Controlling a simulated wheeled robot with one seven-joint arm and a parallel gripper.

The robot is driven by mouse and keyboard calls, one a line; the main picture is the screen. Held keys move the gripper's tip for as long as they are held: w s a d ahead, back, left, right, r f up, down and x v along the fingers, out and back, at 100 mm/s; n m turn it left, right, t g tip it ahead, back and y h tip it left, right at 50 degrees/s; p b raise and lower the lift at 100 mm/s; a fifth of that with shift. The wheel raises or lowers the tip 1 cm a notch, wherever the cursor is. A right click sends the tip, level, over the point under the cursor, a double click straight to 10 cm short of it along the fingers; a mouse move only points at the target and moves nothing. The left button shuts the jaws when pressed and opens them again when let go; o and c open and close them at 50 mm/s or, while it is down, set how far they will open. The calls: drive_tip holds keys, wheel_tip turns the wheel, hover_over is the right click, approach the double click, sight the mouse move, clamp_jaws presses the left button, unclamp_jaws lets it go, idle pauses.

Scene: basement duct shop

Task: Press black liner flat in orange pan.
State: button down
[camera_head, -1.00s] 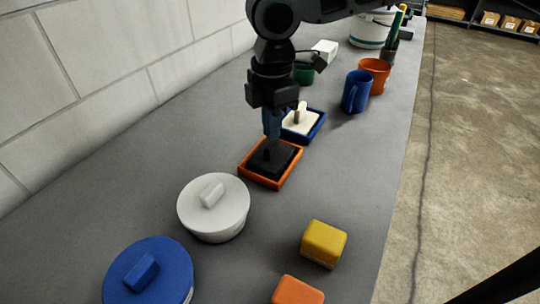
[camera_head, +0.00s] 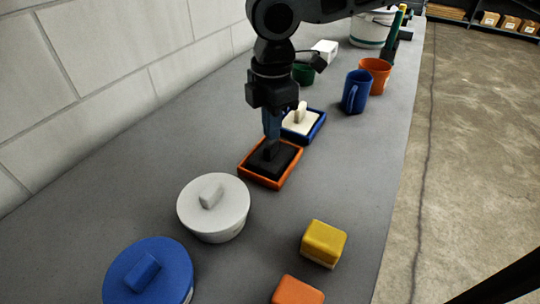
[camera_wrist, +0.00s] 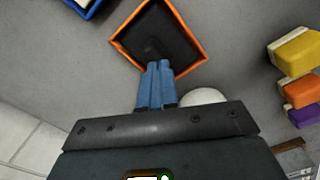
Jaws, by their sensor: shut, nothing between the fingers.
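The orange pan (camera_head: 249,174) sits on the grey bench, and its orange rim (camera_wrist: 203,50) shows in the wrist view. The black liner (camera_head: 282,162) lies inside the pan, with a small raised black knob near its middle; in the wrist view the liner (camera_wrist: 168,32) looks like a dark square within the rim. My gripper (camera_head: 271,138) points down over the pan with its blue fingers shut and empty. In the wrist view the fingertips (camera_wrist: 159,65) are together at the near part of the pan. I cannot tell whether they touch the liner.
A blue tray (camera_head: 318,132) with a cream, handled piece stands just behind the pan. A white lidded pot (camera_head: 222,228) and a blue one (camera_head: 168,283) are in front. A yellow block (camera_head: 324,241) is front right. Blue (camera_head: 356,92) and orange (camera_head: 376,70) mugs stand behind.

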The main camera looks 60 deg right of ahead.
sight(272, 143)
drive_tip(key=shift+f+b, duration=0.4)
drive_tip(key=shift+f, duration=0.45)
idle(0.4)
drive_tip(key=shift+f, duration=0.1)
idle(1.6)
drive_tip(key=shift+p, duration=0.3)
wheel_tip(272, 143, up, 8)
drive_tip(key=p, duration=0.7)
drive_tip(key=shift+p, duration=0.3)
